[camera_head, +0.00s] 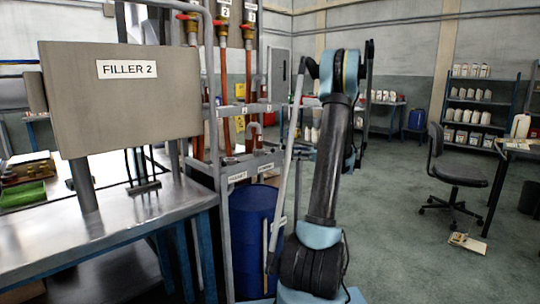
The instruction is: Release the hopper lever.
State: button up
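Several vertical brass valves with red levers stand at the top centre-left. One red lever (187,16) is at the left valve, one (221,22) at the middle valve, and one (247,27) at the right valve. I cannot tell which of these, if any, is the hopper lever. Orange-brown pipes (224,90) run down from the valves. My arm rises at centre right, and its far end is hidden behind its own links. My gripper does not show, nor does any contact with a lever.
A grey panel marked FILLER 2 (124,100) stands on a metal table (100,222) at left. A metal frame (213,130) and a blue drum (253,235) stand left of my arm. A chair (460,174) is at right, with open floor (405,240) before it.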

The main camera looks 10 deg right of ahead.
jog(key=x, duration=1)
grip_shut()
